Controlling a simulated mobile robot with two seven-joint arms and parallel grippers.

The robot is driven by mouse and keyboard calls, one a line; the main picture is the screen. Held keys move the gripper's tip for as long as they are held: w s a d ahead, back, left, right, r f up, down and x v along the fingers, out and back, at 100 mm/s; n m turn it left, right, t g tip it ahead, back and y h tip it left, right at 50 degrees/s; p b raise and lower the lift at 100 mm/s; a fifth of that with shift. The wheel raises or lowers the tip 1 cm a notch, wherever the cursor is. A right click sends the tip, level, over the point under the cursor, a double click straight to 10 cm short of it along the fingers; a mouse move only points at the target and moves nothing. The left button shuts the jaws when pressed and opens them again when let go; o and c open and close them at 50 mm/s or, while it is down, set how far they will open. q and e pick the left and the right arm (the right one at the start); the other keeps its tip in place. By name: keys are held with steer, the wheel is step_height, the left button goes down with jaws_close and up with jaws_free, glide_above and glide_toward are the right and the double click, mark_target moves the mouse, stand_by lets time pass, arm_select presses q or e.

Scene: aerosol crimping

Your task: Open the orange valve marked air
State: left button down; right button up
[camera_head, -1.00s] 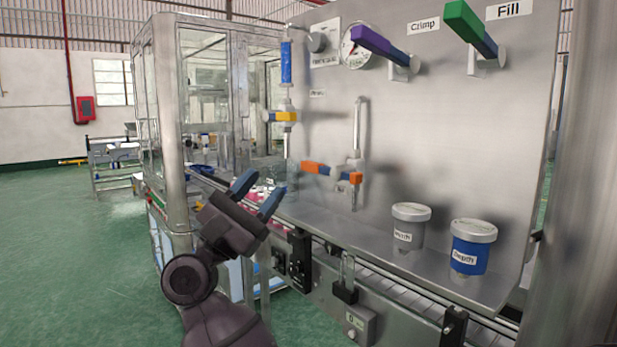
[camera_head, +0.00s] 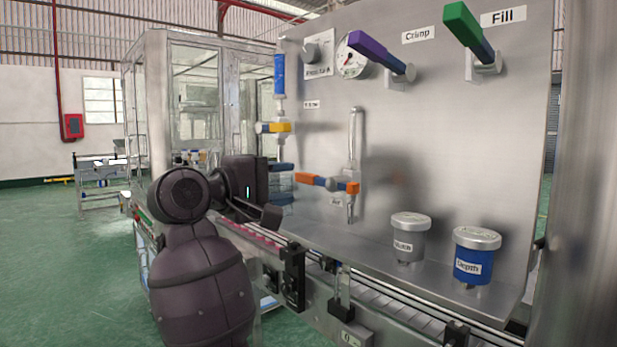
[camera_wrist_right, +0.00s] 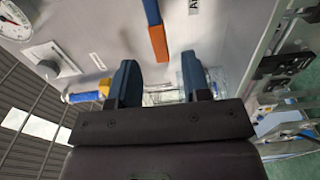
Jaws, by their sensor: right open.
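The orange valve (camera_head: 308,178) has an orange and blue lever lying nearly level across a vertical pipe on the steel panel. In the right wrist view its orange end (camera_wrist_right: 158,43) points toward my gripper, in line with the gap between the fingers. My right gripper (camera_head: 283,190) is open, just left of the lever's orange end in the head view; the blue fingers also show in the right wrist view (camera_wrist_right: 160,70). The fingers look apart from the lever, with nothing between them. A label (camera_wrist_right: 194,6), partly cut off, sits beside the lever. My left gripper is not in view.
A yellow and blue valve (camera_head: 281,127) sits above my right gripper. Purple (camera_head: 372,50) and green (camera_head: 464,24) levers are higher up. A grey-lidded pot (camera_head: 408,240) and a blue pot (camera_head: 473,262) are lower right. A conveyor (camera_head: 385,300) runs below the panel.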

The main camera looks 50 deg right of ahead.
mark_target(303, 179)
steer(key=d, duration=0.5)
steer(key=shift+s+d+p, duration=0.3)
steer(key=shift+s+d, duration=0.05)
steer(key=shift+d, duration=0.05)
jaws_close()
